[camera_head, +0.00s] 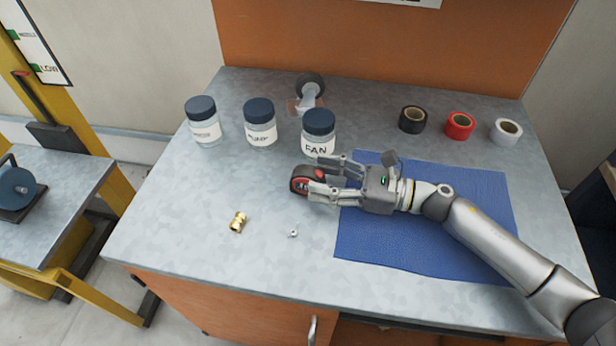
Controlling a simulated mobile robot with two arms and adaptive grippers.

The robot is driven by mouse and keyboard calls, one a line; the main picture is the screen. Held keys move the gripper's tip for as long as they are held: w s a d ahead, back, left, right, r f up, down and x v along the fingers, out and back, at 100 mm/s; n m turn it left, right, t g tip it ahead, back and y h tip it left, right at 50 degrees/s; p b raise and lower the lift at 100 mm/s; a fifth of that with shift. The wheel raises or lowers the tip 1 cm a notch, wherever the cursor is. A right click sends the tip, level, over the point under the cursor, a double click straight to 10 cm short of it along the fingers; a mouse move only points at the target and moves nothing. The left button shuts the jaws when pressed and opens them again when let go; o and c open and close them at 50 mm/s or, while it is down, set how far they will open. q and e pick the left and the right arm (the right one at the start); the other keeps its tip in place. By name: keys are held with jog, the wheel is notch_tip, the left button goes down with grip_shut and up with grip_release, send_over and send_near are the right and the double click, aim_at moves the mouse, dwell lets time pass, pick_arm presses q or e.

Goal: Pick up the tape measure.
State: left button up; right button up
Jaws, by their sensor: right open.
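The tape measure (301,180) is a small black and red case on the grey metal bench top, just left of the blue mat. My right gripper (326,176) comes in from the right over the mat. Its jaws are open, with one finger at the back and one at the front of the tape measure's right part. The fingers hide some of the case, and I cannot tell if they touch it. My left gripper is not in view.
Jars with dark lids, one marked FAN (318,134), stand behind the tape measure. A brass fitting (238,222) and a small metal part (293,231) lie in front. Black (412,120), red (459,126) and white (506,131) tape rolls stand at the back right. The blue mat (400,245) lies under my right arm.

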aim_at(307, 175)
jog(key=x, duration=0.2)
jog(key=shift+a+r+p, duration=0.15)
jog(key=shift+a+p, duration=0.2)
jog(key=shift+a, duration=0.05)
jog(key=shift+w+a+f, duration=0.2)
jog(key=shift+a, duration=0.3)
jog(key=shift+d+r, duration=0.1)
grip_shut()
